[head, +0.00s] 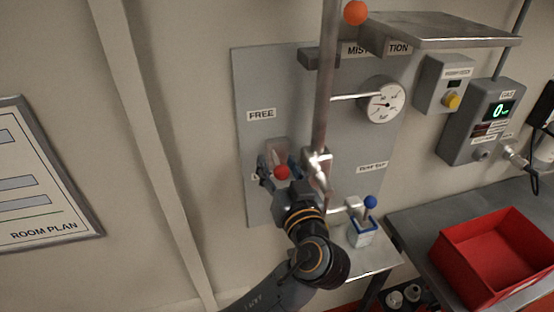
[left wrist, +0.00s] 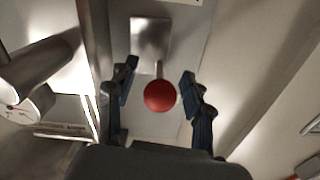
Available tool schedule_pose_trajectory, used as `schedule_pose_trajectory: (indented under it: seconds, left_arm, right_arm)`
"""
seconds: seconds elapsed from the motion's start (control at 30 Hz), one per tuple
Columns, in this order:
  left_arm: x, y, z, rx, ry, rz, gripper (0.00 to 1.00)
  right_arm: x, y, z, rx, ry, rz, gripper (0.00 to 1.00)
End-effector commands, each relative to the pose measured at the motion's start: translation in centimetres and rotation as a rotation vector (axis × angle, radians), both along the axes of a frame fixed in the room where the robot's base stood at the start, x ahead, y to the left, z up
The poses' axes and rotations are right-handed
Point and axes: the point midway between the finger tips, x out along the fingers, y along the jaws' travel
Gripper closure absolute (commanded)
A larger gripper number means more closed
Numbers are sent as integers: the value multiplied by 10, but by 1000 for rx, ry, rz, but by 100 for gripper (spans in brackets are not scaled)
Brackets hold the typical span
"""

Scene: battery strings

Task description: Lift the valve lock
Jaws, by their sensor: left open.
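The valve lock shows as a red ball (head: 282,172) on a small metal plate (head: 277,152) on the grey wall panel, below the FREE label. In the left wrist view the red ball (left wrist: 160,95) hangs below the square metal plate (left wrist: 151,38). My left gripper (head: 279,172) is open at the ball. In the left wrist view its two blue-padded fingers (left wrist: 158,88) stand on either side of the ball, with gaps to both. A vertical pipe with a metal valve fitting (head: 318,168) stands just right of the gripper. My right gripper is not in view.
A pressure gauge (head: 382,101) and a metal shelf (head: 440,31) are at the upper right. An orange ball (head: 355,12) is near the pipe top. A blue-knobbed tap (head: 370,202) is above a small container (head: 362,234). A red bin (head: 497,258) stands on the right bench.

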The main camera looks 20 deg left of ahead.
Motion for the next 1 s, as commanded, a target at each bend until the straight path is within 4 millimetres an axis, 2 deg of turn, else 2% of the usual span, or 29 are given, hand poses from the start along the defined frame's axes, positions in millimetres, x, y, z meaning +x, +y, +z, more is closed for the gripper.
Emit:
schedule_pose_trajectory:
  seconds: [0.17, 0.4, 0.43, 0.77, 0.87, 1.0]
  left_arm:
    - [0, 0, 0, 0, 0, 0, 49]
    - [0, 0, 0, 0, 0, 0, 98]
    - [0, 0, 0, 0, 0, 0, 100]
    - [0, 0, 1, 0, 0, 1, 100]
    - [0, 0, 9, -2, -2, 0, 100]
    - [0, 0, 31, -6, -4, 0, 100]
  right_arm:
    - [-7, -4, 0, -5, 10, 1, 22]
    - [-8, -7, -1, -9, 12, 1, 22]
    - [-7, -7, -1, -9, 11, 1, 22]
    - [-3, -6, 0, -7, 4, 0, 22]
    - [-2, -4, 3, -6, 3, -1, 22]
    - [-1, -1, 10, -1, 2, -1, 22]
